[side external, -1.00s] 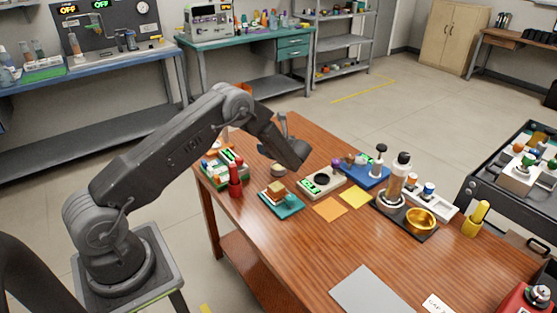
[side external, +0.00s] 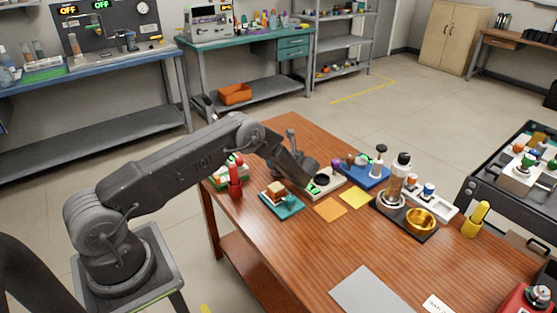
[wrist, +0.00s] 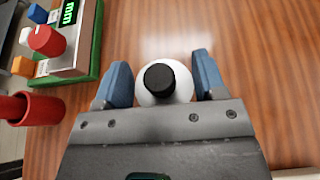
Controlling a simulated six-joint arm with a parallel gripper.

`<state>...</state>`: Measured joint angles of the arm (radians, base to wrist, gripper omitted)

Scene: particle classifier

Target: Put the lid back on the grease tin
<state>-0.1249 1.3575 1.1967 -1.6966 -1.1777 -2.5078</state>
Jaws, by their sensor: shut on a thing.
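In the wrist view a round white piece with a black knob, which looks like the lid (wrist: 141,88), sits between the blue fingers of my gripper (wrist: 160,62). In the side view my dark wrist (side external: 291,166) is low over the far part of the table and hides the fingers and the lid. I cannot pick out the open grease tin for sure in either view.
A device with a green display (wrist: 72,30) and a red cup (wrist: 35,107) are on the left in the wrist view. In the side view a teal tray (side external: 283,203), a white box with a dark round top (side external: 326,186) and a blue tray (side external: 366,177) surround my wrist.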

